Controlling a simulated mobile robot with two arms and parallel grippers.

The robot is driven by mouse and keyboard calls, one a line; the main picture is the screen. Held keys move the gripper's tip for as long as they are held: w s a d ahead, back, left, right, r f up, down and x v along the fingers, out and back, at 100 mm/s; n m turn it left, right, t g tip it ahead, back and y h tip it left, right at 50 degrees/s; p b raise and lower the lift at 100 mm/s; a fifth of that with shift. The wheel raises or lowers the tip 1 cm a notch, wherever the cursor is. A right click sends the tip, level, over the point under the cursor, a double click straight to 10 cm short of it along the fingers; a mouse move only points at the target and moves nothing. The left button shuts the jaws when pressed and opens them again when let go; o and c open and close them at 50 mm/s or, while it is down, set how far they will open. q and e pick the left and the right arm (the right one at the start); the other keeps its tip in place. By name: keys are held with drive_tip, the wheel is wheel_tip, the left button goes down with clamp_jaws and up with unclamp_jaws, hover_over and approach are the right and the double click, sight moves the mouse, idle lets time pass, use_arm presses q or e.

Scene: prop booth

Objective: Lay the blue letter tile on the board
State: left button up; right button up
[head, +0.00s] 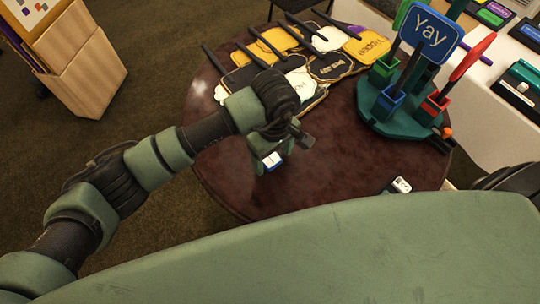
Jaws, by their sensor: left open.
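My left gripper (303,138) is open above the middle of the round table, its fingers to the right of my dark wrist. I cannot make out the board for certain.
The round, dark red table (335,185) is bare in the middle and front. Sign props on black sticks (333,66) cover its back left. A green stand (402,122) holds a blue "Yay" sign (431,34) and others. A wooden display box (88,62) stands at far left.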

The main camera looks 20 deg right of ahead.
use_arm(q)
drive_tip(key=shift+f, duration=0.5)
drive_tip(key=c, duration=1.4)
drive_tip(key=shift+c, duration=0.2)
